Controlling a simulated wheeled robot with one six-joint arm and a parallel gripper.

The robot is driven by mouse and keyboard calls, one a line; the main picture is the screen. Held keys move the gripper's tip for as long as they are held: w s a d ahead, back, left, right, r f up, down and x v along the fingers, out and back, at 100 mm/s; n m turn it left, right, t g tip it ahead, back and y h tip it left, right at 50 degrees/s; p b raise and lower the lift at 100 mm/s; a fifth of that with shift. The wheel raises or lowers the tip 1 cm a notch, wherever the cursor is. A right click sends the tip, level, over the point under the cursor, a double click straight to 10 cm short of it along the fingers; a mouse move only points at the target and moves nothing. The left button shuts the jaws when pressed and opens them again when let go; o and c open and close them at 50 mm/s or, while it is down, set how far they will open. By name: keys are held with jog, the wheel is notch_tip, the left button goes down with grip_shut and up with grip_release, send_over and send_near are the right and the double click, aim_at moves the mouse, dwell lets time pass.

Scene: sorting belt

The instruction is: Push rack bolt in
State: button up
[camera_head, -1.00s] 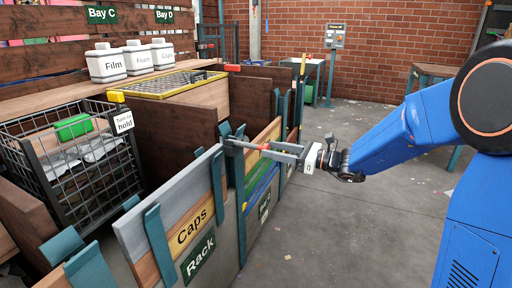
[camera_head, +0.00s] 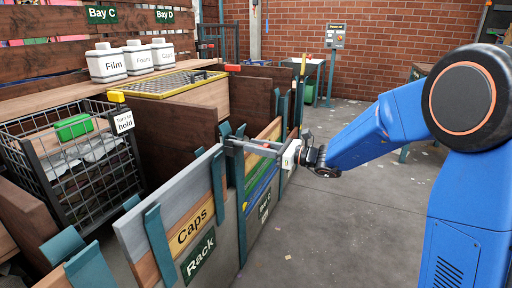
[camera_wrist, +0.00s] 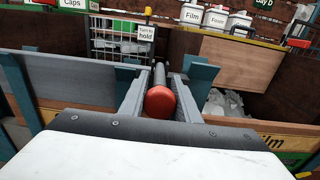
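The rack bolt is a grey rod (camera_wrist: 159,74) with a red knob (camera_wrist: 160,102) at its near end, pointing at me in the wrist view. My gripper (camera_wrist: 160,78) is open, with one grey finger on each side of the bolt. The red knob sits deep between the fingers, close to the palm; whether it touches the palm I cannot tell. In the head view my gripper (camera_head: 258,148) reaches left to the teal post at the rack's corner, level with the bolt. The rack panel (camera_head: 178,205) carries the signs "Caps" and "Rack". The bolt's far end is hidden.
A wire basket (camera_head: 98,182) with a "Turn to hold" tag stands behind the rack. White bins marked Film (camera_head: 107,64), Foam and Caps stand on a shelf. Teal posts (camera_head: 160,245) rise along the panels.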

grip_shut()
jog(key=shift+x, duration=1.85)
jog(key=o, duration=0.9)
grip_release()
jog(key=v, duration=1.7)
jog(key=shift+d, duration=0.2)
jog(key=shift+o, duration=0.2)
jog(key=shift+r, duration=0.1)
